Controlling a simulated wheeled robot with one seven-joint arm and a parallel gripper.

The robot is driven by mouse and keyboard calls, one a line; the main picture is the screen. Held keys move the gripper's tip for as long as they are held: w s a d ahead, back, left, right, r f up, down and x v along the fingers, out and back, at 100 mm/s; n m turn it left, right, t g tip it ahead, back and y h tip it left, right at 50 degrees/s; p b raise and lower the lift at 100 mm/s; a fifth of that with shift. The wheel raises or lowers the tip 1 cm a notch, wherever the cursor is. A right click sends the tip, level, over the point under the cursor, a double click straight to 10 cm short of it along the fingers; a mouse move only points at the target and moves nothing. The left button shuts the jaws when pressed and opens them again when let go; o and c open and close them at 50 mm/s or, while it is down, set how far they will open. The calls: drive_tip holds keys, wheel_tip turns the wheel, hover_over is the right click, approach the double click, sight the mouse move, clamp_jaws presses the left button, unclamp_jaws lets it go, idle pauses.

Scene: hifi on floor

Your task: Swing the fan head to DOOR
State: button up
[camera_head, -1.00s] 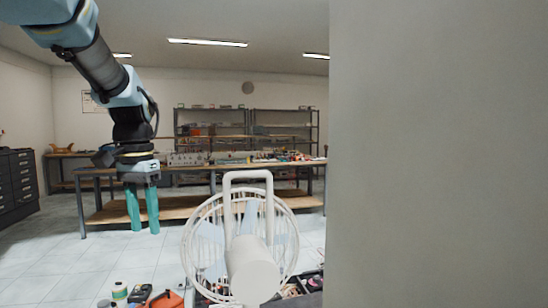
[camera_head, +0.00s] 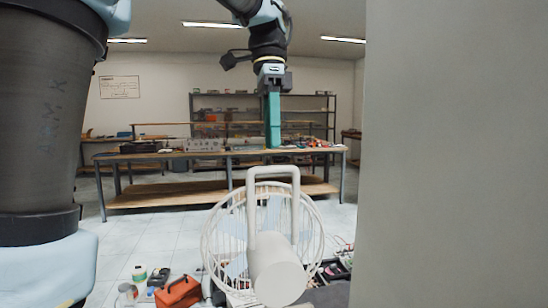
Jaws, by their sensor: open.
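The fan head (camera_head: 277,270) stands low in front of me, with a white round motor housing toward me and a wire cage (camera_head: 212,245) on its far side. A white loop handle (camera_head: 273,173) rises above the housing. No DOOR marking is visible. My gripper (camera_head: 272,146) hangs above the handle in the picture, fingers pointing down, apart from the fan. Its teal fingers are seen nearly edge-on and overlap, with nothing visible held. The fan's lower part and stand are out of view.
A plain grey surface (camera_head: 458,150) fills the right side. A workbench (camera_head: 140,156) and a shelf unit (camera_head: 330,104) stand behind. On the floor are an orange bag (camera_head: 178,292), small cans and a bin of parts (camera_head: 335,270).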

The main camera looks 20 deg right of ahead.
drive_tip(key=shift+s+a+f, duration=0.1)
drive_tip(key=shift+s+f, duration=0.15)
drive_tip(key=shift+f, duration=0.9)
drive_tip(key=shift+s+f, duration=0.2)
drive_tip(key=shift+f, duration=0.95)
clamp_jaws()
